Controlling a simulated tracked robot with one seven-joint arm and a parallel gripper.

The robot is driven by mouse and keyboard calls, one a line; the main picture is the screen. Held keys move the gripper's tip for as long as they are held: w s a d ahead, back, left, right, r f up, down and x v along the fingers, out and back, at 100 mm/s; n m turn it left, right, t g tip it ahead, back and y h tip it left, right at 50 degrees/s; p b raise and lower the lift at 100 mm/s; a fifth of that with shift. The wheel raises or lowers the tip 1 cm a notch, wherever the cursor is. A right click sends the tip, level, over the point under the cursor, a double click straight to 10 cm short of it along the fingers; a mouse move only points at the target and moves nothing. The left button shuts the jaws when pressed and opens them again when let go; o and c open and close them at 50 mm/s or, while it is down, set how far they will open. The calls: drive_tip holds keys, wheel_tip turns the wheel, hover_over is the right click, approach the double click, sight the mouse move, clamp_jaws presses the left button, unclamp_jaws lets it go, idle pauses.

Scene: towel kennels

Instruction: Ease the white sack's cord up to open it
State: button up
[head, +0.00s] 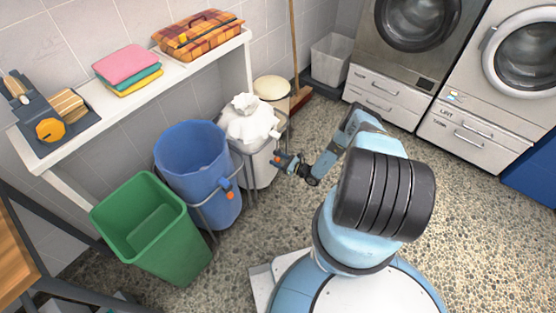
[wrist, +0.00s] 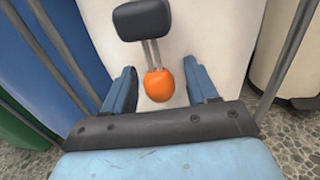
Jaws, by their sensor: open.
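The white sack (head: 262,165) hangs in a grey metal frame, its gathered neck (head: 250,117) bunched on top. In the wrist view its pale side (wrist: 205,35) fills the middle. A dark block (wrist: 142,19) sits on the sack's cord (wrist: 152,55), whose two grey strands run down to an orange ball (wrist: 159,85). My gripper (wrist: 161,78) is open, with one blue finger on each side of the ball and a gap to both. In the head view my gripper (head: 287,161) is at the sack's front right side.
A blue sack (head: 192,160) with its own orange ball stands left of the white sack, then a green bin (head: 150,225). A shelf (head: 165,80) with folded towels (head: 127,68) runs behind. A cream round-topped container (head: 271,88) stands behind right. Pebbled floor right of my arm is clear.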

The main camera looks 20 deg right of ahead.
drive_tip(key=shift+a, duration=0.1)
drive_tip(key=shift+c, duration=0.4)
clamp_jaws()
drive_tip(key=shift+w, duration=0.1)
